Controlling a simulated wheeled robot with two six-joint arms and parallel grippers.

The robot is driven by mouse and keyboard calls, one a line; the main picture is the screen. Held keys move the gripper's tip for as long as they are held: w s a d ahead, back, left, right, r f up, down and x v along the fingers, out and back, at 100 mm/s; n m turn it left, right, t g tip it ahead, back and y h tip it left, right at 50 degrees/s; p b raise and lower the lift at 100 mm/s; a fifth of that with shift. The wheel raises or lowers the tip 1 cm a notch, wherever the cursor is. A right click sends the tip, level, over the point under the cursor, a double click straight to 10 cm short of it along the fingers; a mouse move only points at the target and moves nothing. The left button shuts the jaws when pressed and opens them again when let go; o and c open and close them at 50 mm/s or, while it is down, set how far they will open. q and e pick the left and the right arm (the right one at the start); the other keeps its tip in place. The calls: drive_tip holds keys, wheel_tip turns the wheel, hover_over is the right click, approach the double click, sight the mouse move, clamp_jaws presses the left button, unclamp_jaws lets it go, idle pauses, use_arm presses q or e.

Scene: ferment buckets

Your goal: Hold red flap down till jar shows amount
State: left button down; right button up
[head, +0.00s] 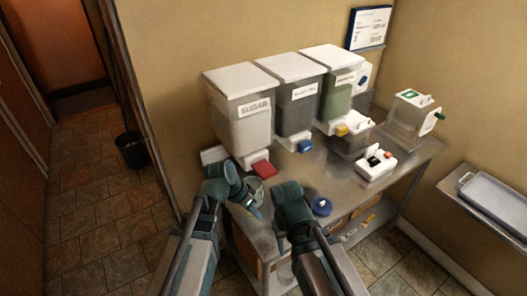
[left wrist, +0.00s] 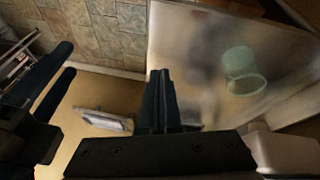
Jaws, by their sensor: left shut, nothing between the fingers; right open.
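The red flap (head: 264,169) sits at the foot of the leftmost bin (head: 240,125) in the head view. A pale green jar (left wrist: 243,70) stands on the steel table in the left wrist view; in the head view it is partly hidden behind my left gripper. Any amount in or on the jar is unreadable. My left gripper (left wrist: 162,82) is shut and empty, in front of the red flap and apart from it, near the jar. My right gripper (head: 281,232) is open and empty, to the right and lower; its parted fingers (left wrist: 50,82) show in the left wrist view.
Two more bins have a blue flap (head: 304,146) and a yellow flap (head: 342,130). A blue round object (head: 321,206) lies near the table's front edge. A white device (head: 376,164) and a clear container (head: 411,118) stand right. Bare steel table (head: 338,178) shows between.

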use_arm(q)
drive_tip(key=w+a+r+m+t+h+p, duration=0.1)
drive_tip(key=w+r+p, duration=0.3)
drive_tip(key=r, duration=0.5)
drive_tip(key=w+a+r+m+t+h+p, duration=0.1)
drive_tip(key=w+a+r+t+h+p, duration=0.1)
drive_tip(key=w+r+p, duration=0.3)
wheel_tip(320, 180, up, 4)
drive_tip(key=p, duration=0.2)
drive_tip(key=shift+a+m+p, duration=0.3)
drive_tip(key=shift+a+p, duration=0.05)
drive_tip(key=shift+a, duration=0.05)
use_arm(e)
wheel_tip(320, 180, up, 14)
drive_tip(key=shift+f, duration=0.2)
use_arm(q)
drive_tip(key=b, duration=0.8)
hover_over(270, 172)
drive_tip(key=s+a, duration=0.1)
drive_tip(key=a, duration=0.1)
wheel_tip(270, 172, down, 8)
drive_tip(key=shift+a+f+b, duration=0.1)
drive_tip(key=shift+f+b, duration=0.75)
drive_tip(key=shift+b, duration=0.1)
drive_tip(key=shift+s+f+b, duration=0.1)
drive_tip(key=shift+f+b, duration=0.55)
use_arm(e)
wheel_tip(270, 172, down, 11)
